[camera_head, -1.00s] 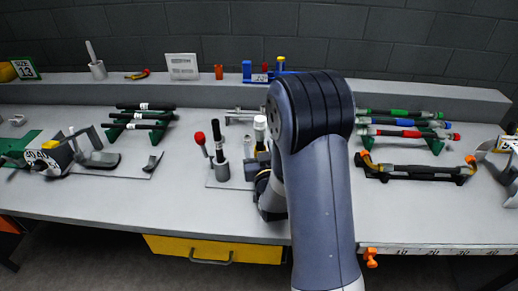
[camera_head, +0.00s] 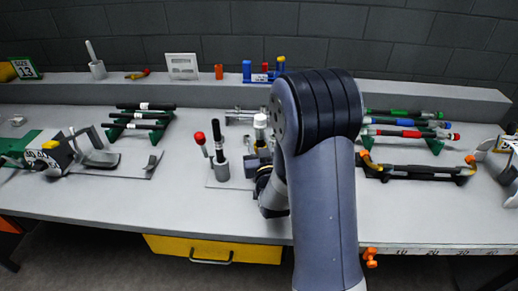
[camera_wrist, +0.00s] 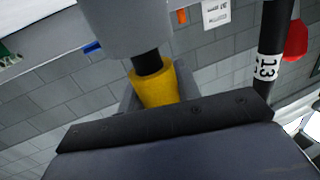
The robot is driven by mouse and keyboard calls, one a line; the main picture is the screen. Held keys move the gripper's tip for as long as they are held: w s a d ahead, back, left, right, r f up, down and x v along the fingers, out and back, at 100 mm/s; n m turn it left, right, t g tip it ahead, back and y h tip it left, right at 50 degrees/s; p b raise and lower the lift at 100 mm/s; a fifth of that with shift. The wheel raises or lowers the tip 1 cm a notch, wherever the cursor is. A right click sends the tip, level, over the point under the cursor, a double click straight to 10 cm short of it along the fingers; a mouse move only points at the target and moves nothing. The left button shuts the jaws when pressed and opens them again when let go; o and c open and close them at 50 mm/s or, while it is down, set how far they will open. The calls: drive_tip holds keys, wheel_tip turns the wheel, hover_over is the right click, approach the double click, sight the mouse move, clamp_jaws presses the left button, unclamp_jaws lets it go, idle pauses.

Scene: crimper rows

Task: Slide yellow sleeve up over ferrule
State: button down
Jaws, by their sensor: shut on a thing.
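The yellow sleeve (camera_wrist: 156,88) sits around a black hose (camera_wrist: 146,62) in the wrist view. Just above it is a wide pale grey cylinder, the ferrule (camera_wrist: 125,25), with a short length of black hose showing between the two. In the head view the white top of the upright part (camera_head: 260,121) shows left of my arm. My fingertips and the sleeve cannot be made out clearly there, as my arm covers much of that spot.
Close by on the left stand a black hose in a grey holder (camera_head: 221,168) and a red-knobbed rod (camera_head: 200,138); the hose carries a "13" label in the wrist view. Racks of tools lie left and right. The front of the bench is mostly clear.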

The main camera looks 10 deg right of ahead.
wheel_tip(320, 180, up, 2)
drive_tip(key=shift+r, duration=0.15)
drive_tip(key=c, duration=1)
unclamp_jaws()
drive_tip(key=s, duration=0.3)
drive_tip(key=s+b, duration=0.1)
drive_tip(key=s, duration=0.3)
drive_tip(key=s+b, duration=0.1)
drive_tip(key=s, duration=0.3)
drive_tip(key=shift+a, duration=0.25)
